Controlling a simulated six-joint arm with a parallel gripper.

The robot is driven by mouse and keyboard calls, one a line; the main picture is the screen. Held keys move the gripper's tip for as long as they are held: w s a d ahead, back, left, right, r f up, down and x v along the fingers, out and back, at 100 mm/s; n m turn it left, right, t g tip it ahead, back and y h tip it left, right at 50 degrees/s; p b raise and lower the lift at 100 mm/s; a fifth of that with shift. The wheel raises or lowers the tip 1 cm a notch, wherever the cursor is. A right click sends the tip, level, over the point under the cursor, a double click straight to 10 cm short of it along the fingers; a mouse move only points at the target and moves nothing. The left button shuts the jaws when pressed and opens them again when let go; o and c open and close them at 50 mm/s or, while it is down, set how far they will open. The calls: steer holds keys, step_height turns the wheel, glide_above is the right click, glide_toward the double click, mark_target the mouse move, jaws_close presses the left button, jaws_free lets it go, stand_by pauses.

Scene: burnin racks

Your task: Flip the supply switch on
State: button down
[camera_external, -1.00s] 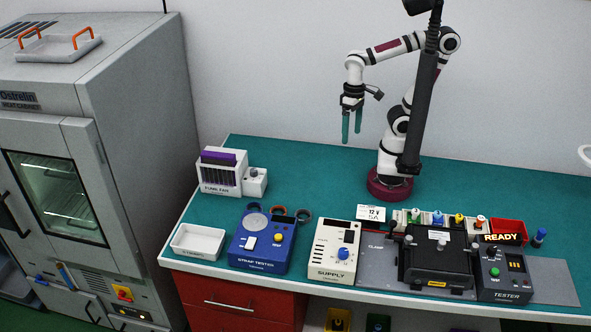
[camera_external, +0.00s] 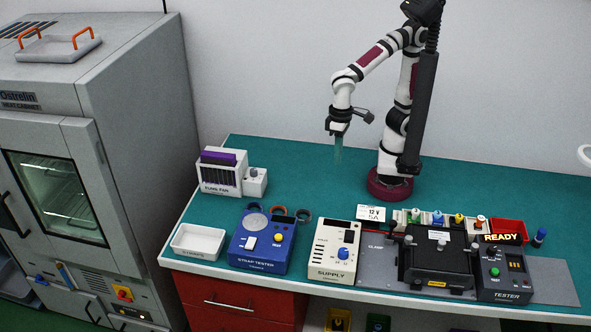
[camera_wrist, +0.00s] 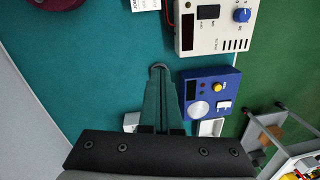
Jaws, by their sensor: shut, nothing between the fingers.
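The supply (camera_external: 333,262) is a cream box with a dark display and a blue knob, near the front of the teal bench. It also shows at the top right of the wrist view (camera_wrist: 219,32). A dark rectangular part (camera_wrist: 208,12), which looks like a rocker switch, sits beside its blue knob; whether it is on or off is too small to tell. My gripper (camera_external: 338,156) is shut and empty, pointing down above the back of the bench, well apart from the supply. Its green fingers meet in the wrist view (camera_wrist: 158,69).
The blue strap tester (camera_external: 263,243) stands just left of the supply, with a white tray (camera_external: 198,243) beyond it. A black clamp fixture (camera_external: 437,258) and the tester (camera_external: 504,276) stand to the right. A fume fan (camera_external: 221,175) is at the back left. The bench middle is clear.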

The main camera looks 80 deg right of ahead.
steer(key=n, duration=0.2)
glide_above(349, 238)
steer(key=d, duration=0.2)
steer(key=f, duration=0.2)
steer(key=shift+a+r, duration=0.15)
steer(key=shift+r, duration=0.1)
steer(key=f, duration=0.4)
steer(key=a+f, duration=0.1)
steer(key=f, duration=0.9)
steer(key=shift+a, duration=0.3)
steer(key=shift+f, duration=0.15)
steer(key=shift+d+r, duration=0.3)
steer(key=shift+d, duration=0.4)
